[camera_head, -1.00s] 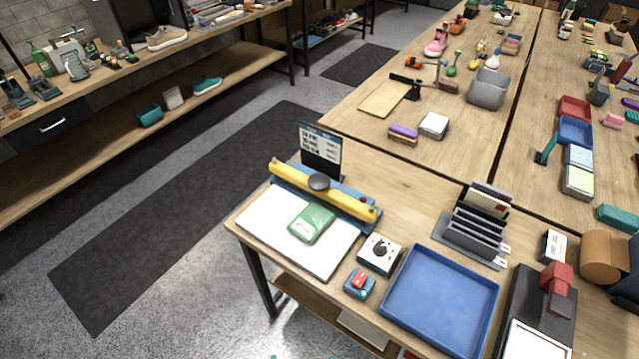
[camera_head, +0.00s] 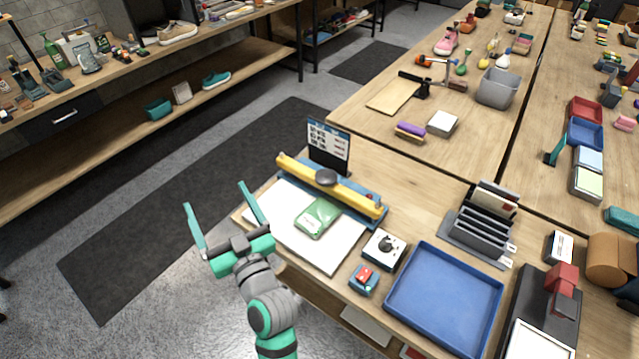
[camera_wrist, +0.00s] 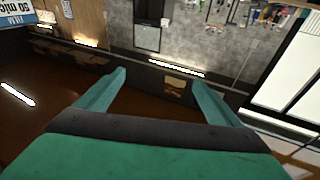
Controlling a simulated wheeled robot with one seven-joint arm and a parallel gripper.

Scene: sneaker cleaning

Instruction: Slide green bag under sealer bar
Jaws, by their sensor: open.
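The green bag (camera_head: 318,217) lies flat on the white board (camera_head: 333,258) in front of the sealer. The yellow sealer bar (camera_head: 350,195) with a dark round knob (camera_head: 326,178) runs across the blue base (camera_head: 371,216) behind the bag. The bag's far end is close to the bar; I cannot tell whether any of it is beneath. My gripper (camera_head: 222,212) is open and empty, left of the white board and apart from the bag. In the wrist view its two teal fingers (camera_wrist: 160,85) are spread with nothing between them, and the bag does not show.
A sign (camera_head: 329,142) stands behind the sealer. To the right are a white box with a dial (camera_head: 384,249), a small blue and red block (camera_head: 364,279), a blue tray (camera_head: 444,300) and a dark rack (camera_head: 478,228). Dark mats (camera_head: 170,215) cover the floor at left.

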